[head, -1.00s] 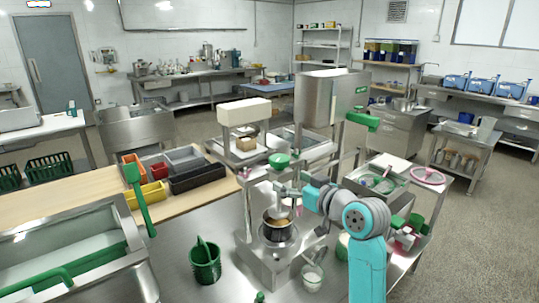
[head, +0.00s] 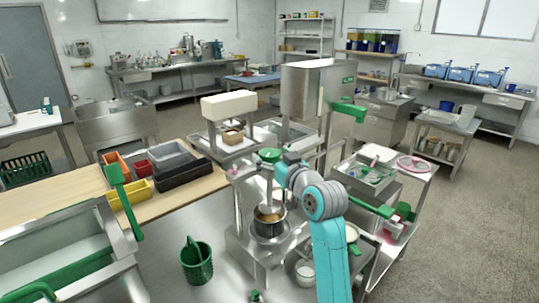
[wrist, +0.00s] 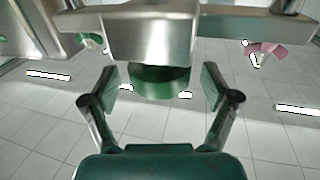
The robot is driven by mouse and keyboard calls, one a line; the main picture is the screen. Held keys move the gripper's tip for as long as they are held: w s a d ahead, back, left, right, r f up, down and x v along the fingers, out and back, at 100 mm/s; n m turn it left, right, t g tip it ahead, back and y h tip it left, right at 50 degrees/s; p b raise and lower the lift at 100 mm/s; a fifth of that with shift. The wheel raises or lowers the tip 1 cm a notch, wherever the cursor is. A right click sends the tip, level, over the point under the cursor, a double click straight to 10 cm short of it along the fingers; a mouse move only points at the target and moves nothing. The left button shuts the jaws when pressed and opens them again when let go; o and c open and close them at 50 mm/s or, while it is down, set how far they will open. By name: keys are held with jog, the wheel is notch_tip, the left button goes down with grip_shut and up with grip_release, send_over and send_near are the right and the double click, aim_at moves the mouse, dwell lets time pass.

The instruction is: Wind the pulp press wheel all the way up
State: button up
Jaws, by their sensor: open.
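The pulp press stands on the steel bench, with a green wheel (head: 269,155) at the top of its frame and a pot (head: 268,220) below. I take this green wheel to be the press wheel. My gripper (head: 284,164) is up beside the wheel in the head view, its fingers mostly hidden. In the wrist view a green round part (wrist: 160,82), seemingly the wheel, sits between the spread fingers of my gripper (wrist: 160,92), below a metal block. The fingers look apart from it.
A green basket (head: 196,262) and a white-filled container (head: 305,270) stand on the bench near the press. A steel hopper with a green handle (head: 348,112) rises behind. A side cart carries a tray and a pink wheel (head: 413,164).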

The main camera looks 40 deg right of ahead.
jog(key=shift+w+d, duration=0.1)
jog(key=shift+w, duration=0.5)
jog(key=c, duration=1.2)
jog(key=shift+o, duration=0.2)
jog(key=shift+d+n+y, duration=0.1)
jog(key=shift+n+y, duration=0.3)
jog(key=shift+y, duration=0.2)
jog(key=n+y, duration=0.2)
jog(key=y, duration=0.1)
jog(key=n+y, duration=0.2)
jog(key=y, duration=0.2)
jog(key=n+g+y, duration=0.2)
jog(key=n+y, duration=0.1)
jog(key=n+g+y, duration=0.2)
jog(key=n+y, duration=0.1)
jog(key=y, duration=0.1)
jog(key=shift+y, duration=0.3)
jog(key=shift+g+y, duration=0.3)
